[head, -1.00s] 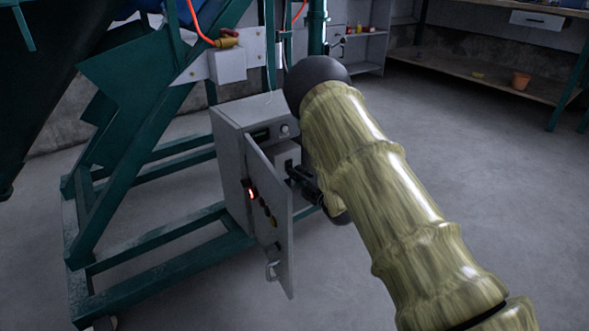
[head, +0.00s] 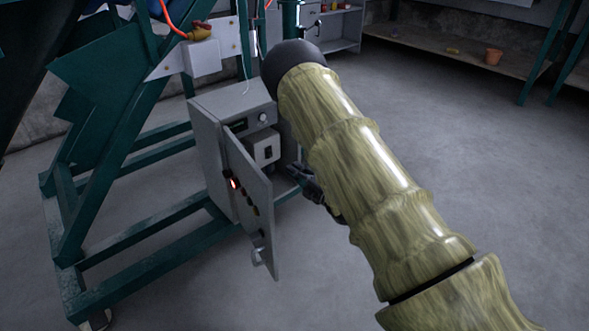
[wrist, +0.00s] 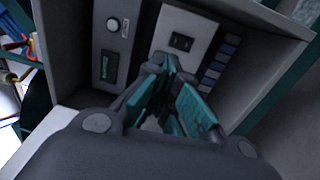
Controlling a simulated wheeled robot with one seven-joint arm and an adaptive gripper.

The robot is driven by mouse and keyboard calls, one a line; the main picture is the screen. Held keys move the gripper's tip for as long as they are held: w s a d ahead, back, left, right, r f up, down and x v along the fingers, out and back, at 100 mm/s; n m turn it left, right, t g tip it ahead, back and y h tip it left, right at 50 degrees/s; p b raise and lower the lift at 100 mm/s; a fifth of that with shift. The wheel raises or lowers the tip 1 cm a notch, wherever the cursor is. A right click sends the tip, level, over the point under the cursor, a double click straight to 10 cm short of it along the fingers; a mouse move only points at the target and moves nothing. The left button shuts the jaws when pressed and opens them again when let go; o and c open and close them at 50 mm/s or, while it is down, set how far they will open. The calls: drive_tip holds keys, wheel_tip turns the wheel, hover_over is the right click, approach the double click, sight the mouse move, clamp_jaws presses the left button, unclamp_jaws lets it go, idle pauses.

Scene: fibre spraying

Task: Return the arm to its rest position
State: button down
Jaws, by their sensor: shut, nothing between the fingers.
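My arm (head: 370,180), in a mottled olive-yellow sleeve, reaches from the lower right up to the grey control cabinet (head: 210,145) in the head view. My gripper (head: 300,178) is dark and partly hidden behind the arm, just right of the open cabinet door. In the wrist view my gripper (wrist: 168,70) shows shut and empty, its teal-lined fingers together. It points at the cabinet's inside, with a light switch box (wrist: 183,40) just beyond the fingertips. A panel with a round knob (wrist: 113,24) and small display is to the left.
The teal machine frame (head: 150,255) surrounds the cabinet on the left. Open floor (head: 430,120) lies to the right.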

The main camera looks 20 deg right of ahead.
drive_tip(key=s+a+f+m+g+h+p, duration=0.3)
drive_tip(key=s+f+m+g+h, duration=0.45)
drive_tip(key=s+f+m, duration=1)
drive_tip(key=s+a+f+m+g+y+p, duration=0.1)
drive_tip(key=s+a+g, duration=0.15)
drive_tip(key=s, duration=0.85)
drive_tip(key=s+a+f+m+g, duration=0.15)
drive_tip(key=s+g, duration=0.25)
drive_tip(key=s, duration=0.7)
drive_tip(key=s+a+m+g+y+p, duration=0.1)
drive_tip(key=s+a+m+g, duration=0.2)
drive_tip(key=s, duration=0.8)
wheel_tip(320, 180, up, 38)
drive_tip(key=n+g+p, duration=0.1)
drive_tip(key=p, duration=3.7)
drive_tip(key=shift+s, duration=0.15)
drive_tip(key=shift+f, duration=0.1)
